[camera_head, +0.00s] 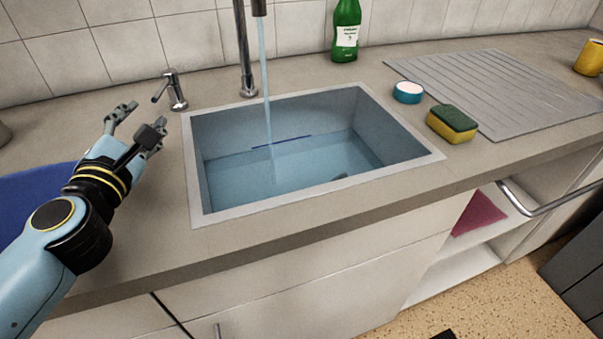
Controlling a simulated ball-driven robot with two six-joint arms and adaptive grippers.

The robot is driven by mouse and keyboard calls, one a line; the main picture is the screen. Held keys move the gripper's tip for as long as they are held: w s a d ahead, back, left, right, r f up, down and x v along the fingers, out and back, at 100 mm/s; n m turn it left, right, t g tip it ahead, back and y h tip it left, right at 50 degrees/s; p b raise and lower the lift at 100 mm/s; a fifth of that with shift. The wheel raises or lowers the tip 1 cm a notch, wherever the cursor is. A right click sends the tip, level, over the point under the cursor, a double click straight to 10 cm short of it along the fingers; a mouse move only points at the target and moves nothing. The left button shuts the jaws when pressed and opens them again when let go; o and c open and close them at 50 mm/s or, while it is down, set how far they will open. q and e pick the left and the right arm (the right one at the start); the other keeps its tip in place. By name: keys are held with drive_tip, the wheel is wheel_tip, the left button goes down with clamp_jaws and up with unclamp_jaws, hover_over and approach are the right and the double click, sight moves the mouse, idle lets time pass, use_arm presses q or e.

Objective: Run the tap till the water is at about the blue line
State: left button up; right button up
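The tap (244,55) stands behind the sink (315,195), and a stream of water (266,85) falls from its spout into the basin. The blue line (282,141) is on the basin's back wall. The water surface (270,178) lies close to it, seemingly just below. A small metal fitting with a lever (174,90) stands on the counter left of the tap; I cannot tell whether it is the tap's control. My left gripper (136,124) is open and empty above the counter, left of the sink and in front of the lever, apart from it. My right gripper is out of view.
A green bottle (346,30) stands behind the sink. A blue-and-white round tub (408,92) and a yellow-green sponge (452,124) sit right of it, near the ribbed drainboard (500,90). A yellow cup (590,57) is far right. A blue item (35,200) lies left.

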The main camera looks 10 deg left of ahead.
sight(158, 91)
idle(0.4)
use_arm(q)
drive_tip(key=n, duration=0.5)
drive_tip(key=shift+s+r+n, duration=0.1)
drive_tip(key=shift+s+n, duration=0.05)
drive_tip(key=shift+n, duration=0.15)
drive_tip(key=n, duration=0.4)
drive_tip(key=shift+s+d+y, duration=0.15)
drive_tip(key=shift+d+y, duration=0.1)
drive_tip(key=shift+y, duration=0.15)
drive_tip(key=x, duration=1)
drive_tip(key=shift+w+f+p, duration=0.2)
drive_tip(key=shift+p, duration=0.2)
drive_tip(key=shift+c, duration=0.2)
clamp_jaws()
